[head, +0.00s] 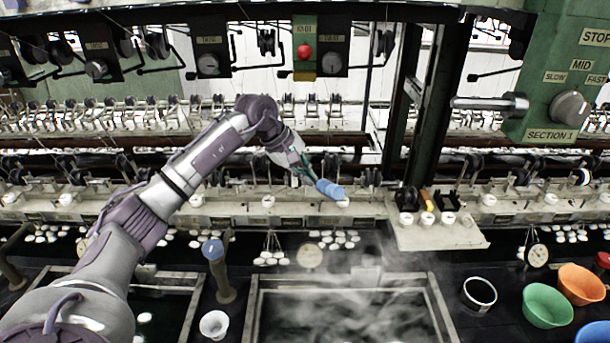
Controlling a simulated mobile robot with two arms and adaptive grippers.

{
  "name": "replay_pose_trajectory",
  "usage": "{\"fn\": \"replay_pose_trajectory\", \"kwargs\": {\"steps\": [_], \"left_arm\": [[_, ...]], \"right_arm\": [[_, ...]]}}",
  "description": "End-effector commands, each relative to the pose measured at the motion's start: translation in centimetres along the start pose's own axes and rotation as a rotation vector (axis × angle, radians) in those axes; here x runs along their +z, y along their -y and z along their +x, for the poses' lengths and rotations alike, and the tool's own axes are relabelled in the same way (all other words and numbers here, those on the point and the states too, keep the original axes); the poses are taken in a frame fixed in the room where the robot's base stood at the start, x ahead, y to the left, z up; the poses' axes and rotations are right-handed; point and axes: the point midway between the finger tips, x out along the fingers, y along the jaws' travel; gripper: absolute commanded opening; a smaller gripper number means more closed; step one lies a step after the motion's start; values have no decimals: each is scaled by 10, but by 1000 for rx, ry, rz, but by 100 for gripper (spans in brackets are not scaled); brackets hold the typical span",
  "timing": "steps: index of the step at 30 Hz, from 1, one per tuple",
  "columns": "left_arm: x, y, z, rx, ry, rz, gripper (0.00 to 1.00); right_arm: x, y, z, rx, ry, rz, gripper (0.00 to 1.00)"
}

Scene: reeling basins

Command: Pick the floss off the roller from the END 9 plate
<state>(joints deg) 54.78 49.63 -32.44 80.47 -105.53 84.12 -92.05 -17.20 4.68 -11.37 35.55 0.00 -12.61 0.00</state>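My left arm reaches in from the left, and my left gripper (303,171) is out over the long ledge in the middle of the view. A light blue, rounded cylinder (330,188) sits at its fingertips, and the gripper appears shut on it. The dark roller line (350,166) runs behind the ledge, close to the gripper. Small number plates line the ledge front, but their lettering is too small to read, so I cannot tell which is END 9. I cannot make out floss on the rollers. My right gripper is not in view.
A steaming basin (345,310) lies in front of the ledge. A blue-topped post (213,250) and a white cup (214,324) stand left of it. Green (547,305) and orange (580,284) bowls stand at right. A green upright (424,100) rises right of the gripper.

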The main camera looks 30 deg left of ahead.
Motion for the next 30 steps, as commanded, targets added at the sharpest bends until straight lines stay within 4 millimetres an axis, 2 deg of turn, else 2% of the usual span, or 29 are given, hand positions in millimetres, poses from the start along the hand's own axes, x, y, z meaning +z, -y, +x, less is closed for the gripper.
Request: {"fn": "replay_pose_trajectory", "kwargs": {"steps": [20,30], "left_arm": [[-12,12,-8,0,0,-2,0],[-8,8,-6,0,1,0,0]], "right_arm": [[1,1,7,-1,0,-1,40],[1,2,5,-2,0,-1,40]]}}
